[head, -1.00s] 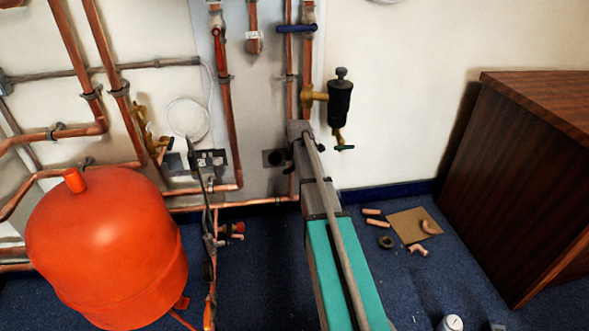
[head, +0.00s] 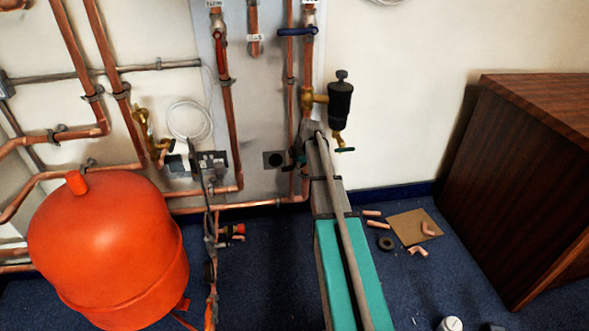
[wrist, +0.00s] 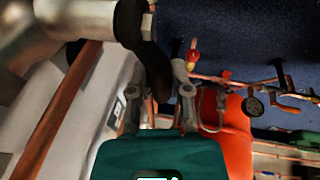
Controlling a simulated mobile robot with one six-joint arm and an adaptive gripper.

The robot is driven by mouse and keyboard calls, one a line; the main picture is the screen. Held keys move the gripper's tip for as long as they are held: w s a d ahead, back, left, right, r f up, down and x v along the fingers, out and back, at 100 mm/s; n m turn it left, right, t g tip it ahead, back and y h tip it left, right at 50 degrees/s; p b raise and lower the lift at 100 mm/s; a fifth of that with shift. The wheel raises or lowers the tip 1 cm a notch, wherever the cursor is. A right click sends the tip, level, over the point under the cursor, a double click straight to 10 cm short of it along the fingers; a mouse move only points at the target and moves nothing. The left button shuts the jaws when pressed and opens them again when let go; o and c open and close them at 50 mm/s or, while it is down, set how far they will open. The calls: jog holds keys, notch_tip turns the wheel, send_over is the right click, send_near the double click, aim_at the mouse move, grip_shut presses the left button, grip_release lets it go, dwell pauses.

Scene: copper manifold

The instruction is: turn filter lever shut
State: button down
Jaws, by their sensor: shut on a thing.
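A dark curved lever (wrist: 136,30) hangs from a pale metal fitting at the top left of the wrist view. Its lower end runs down between the two fingers of my gripper (wrist: 159,90), which is shut on it. In the head view my gripper end (head: 311,132) is beside the copper pipe below the brass side fitting of the black filter (head: 340,100). My arm hides most of the grip there.
A blue lever (head: 297,31) crosses the pipes above. A red tank (head: 105,250) stands left. A wooden cabinet (head: 520,170) stands right. Copper offcuts and a brown sheet (head: 408,226) lie on the floor.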

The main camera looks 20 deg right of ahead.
jog(key=shift+w+r+t+y, duration=0.25)
jog(key=shift+r+y, duration=0.2)
jog(key=shift+y, duration=0.55)
jog(key=c, duration=0.5)
grip_release()
jog(key=shift+s+r, duration=0.1)
jog(key=shift+c, duration=0.2)
jog(key=shift+s, duration=0.1)
jog(key=shift+a, duration=0.1)
